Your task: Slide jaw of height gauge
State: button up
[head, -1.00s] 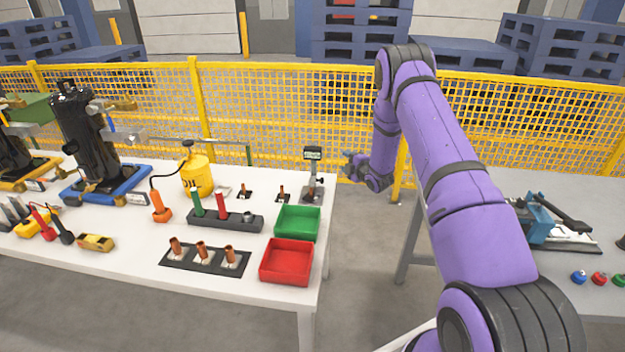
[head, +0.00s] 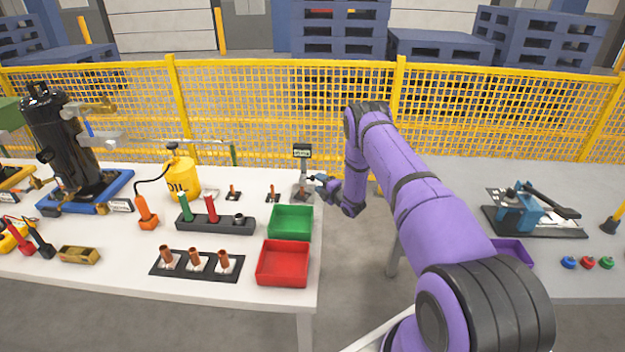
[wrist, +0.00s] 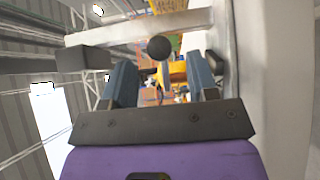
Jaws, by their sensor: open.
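The height gauge (head: 302,152) stands upright at the right back corner of the white table, with a small display on top and a grey base. My gripper (head: 316,180) is beside the gauge on its right, level with the lower part of its column. In the wrist view my gripper (wrist: 163,85) is open, its two blue-grey fingers apart. A dark round knob (wrist: 158,48) shows ahead, between the fingers in the picture. A pale bar (wrist: 135,28) of the gauge crosses beyond the fingertips. I cannot tell whether a finger touches the knob.
A green tray (head: 291,234) and a red tray (head: 283,281) lie in front of the gauge. Small copper pieces on dark plates (head: 272,198) stand to its left. A yellow oil can (head: 183,177) is further left. A yellow mesh fence (head: 270,110) runs behind the table.

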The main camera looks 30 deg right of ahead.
aim_at(313, 178)
jog(key=shift+w+a, duration=0.2)
jog(key=shift+w, duration=0.95)
jog(key=shift+w+a, duration=0.2)
jog(key=shift+w, duration=0.95)
